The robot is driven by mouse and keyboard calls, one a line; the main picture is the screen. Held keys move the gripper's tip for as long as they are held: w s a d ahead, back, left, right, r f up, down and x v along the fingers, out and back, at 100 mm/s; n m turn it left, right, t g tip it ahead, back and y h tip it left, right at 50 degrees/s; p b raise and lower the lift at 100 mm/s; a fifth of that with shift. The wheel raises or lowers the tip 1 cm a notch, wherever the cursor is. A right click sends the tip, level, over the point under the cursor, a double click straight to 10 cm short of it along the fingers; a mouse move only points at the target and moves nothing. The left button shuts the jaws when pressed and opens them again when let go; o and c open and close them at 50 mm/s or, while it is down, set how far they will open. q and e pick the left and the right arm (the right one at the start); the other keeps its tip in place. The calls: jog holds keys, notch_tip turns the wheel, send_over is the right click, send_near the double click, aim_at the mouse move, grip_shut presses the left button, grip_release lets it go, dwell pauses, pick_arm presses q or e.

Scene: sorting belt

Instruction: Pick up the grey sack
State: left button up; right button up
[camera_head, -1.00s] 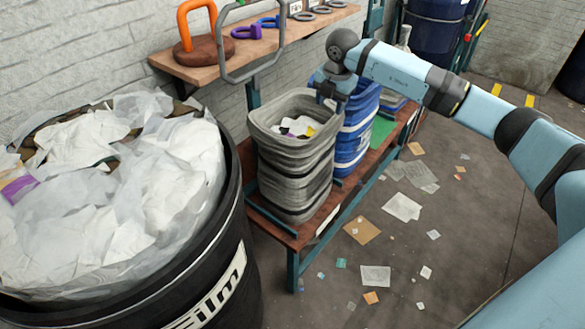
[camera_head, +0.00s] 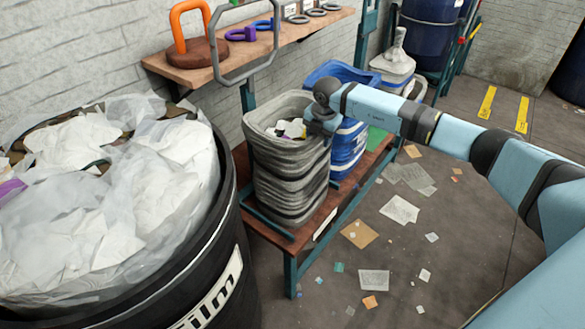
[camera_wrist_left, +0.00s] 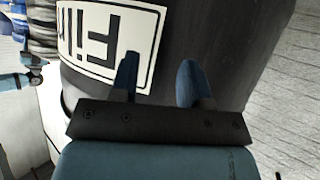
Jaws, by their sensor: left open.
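The grey sack (camera_head: 290,180) is an open-topped, ribbed sack with paper scraps inside, standing upright on a low brown bench. Its grey side also shows at the upper left of the left wrist view (camera_wrist_left: 42,32). My right gripper (camera_head: 312,135) is at the right side of the sack's rim, seemingly against it; the wrist hides its fingers, so I cannot tell whether they grip. My left gripper (camera_wrist_left: 160,80) shows only in the left wrist view. Its two fingers are apart and empty, in front of the black barrel, away from the sack.
A large black barrel (camera_head: 240,265) labelled Film, full of white plastic, stands close on the left. Blue sacks (camera_head: 345,150) stand behind the grey one on the bench (camera_head: 300,240). A wooden shelf (camera_head: 190,68) runs along the wall above. Paper scraps litter the floor at right.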

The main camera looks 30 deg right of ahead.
grip_shut()
jog(key=shift+r, duration=0.1)
dwell(1.2)
jog(key=shift+r, duration=0.1)
